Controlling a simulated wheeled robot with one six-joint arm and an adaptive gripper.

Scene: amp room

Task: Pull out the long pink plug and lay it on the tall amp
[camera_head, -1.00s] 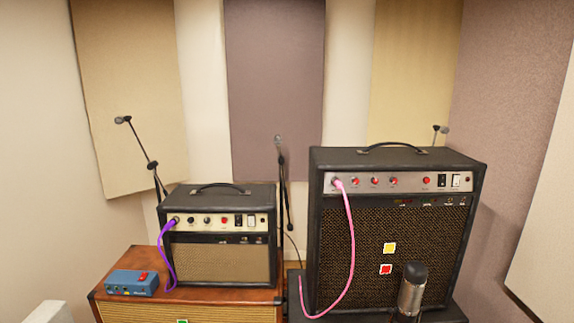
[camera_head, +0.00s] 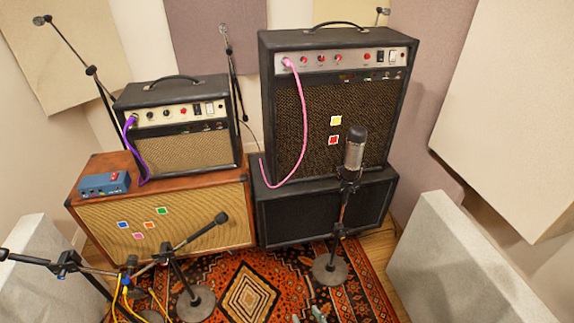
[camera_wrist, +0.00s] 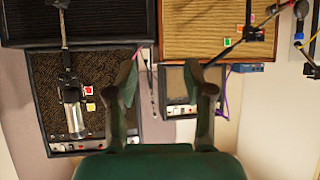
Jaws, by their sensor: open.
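The pink plug (camera_head: 288,62) sits in the leftmost socket of the tall amp's control panel in the head view. Its pink cable (camera_head: 304,130) hangs in front of the speaker cloth and curves down to the left. The tall amp (camera_head: 345,95) is black with a top handle and stands on a black cabinet (camera_head: 325,208). In the wrist view, which is upside down, the tall amp (camera_wrist: 45,85) is at left. My gripper (camera_wrist: 163,72) is open and empty there, well away from the amps. I cannot make out the plug in that view.
A microphone (camera_head: 355,150) on a stand rises before the tall amp. A smaller amp (camera_head: 185,150) with a purple cable stands on a brown cabinet (camera_head: 170,212), beside a blue pedal (camera_head: 104,184). Mic booms (camera_head: 205,230) cross the lower left. Grey panels (camera_head: 450,250) flank the rug.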

